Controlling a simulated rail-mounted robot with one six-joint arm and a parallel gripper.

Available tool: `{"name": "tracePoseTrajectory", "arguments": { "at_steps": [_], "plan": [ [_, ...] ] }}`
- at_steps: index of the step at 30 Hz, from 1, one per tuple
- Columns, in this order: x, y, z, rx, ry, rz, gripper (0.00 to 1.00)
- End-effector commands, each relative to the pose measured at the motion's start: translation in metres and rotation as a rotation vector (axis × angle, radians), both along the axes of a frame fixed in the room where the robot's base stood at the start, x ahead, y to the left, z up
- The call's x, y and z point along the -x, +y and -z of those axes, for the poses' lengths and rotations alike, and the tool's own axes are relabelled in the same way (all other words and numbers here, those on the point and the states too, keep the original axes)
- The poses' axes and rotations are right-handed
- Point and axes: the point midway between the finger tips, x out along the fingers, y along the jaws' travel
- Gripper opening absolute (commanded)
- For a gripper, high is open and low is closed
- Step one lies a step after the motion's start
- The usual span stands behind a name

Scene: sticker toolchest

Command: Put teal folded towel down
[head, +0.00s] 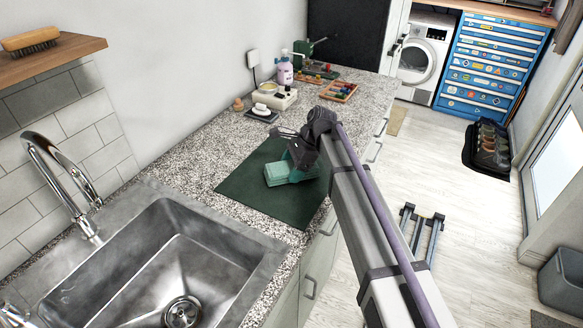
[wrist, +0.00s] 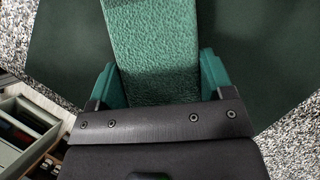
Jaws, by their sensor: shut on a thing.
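The teal folded towel (head: 284,172) is at my gripper (head: 296,163) over the dark green mat (head: 243,187) on the granite counter. In the wrist view the towel (wrist: 155,45) runs up from between the two teal fingers of my gripper (wrist: 158,82), which is shut on it. The mat (wrist: 235,45) shows beneath the towel in that view. I cannot tell whether the towel touches the mat or is just above it. The towel's near end is hidden by the gripper body.
A steel sink (head: 170,250) with a faucet (head: 62,185) lies at the front left. A white device (head: 275,97), a lilac bottle (head: 285,72) and a wooden tray (head: 338,91) stand farther back on the counter. Bare mat lies around the towel. An open drawer (wrist: 28,120) shows at lower left.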

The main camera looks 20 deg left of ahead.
Motion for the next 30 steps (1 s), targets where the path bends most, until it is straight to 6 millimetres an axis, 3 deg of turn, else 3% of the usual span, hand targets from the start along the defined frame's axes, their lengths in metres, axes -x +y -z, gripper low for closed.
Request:
{"name": "tracePoseTrajectory", "arguments": {
  "at_steps": [23, 24, 30],
  "plan": [
    [0.0, 0.0, 0.0093, 0.0, 0.0, 0.0, 0.45],
    [0.0, 0.0, 0.0083, 0.0, 0.0, 0.0, 0.77],
    [0.0, 0.0, 0.0079, 0.0, 0.0, 0.0, 0.96]
  ]
}}
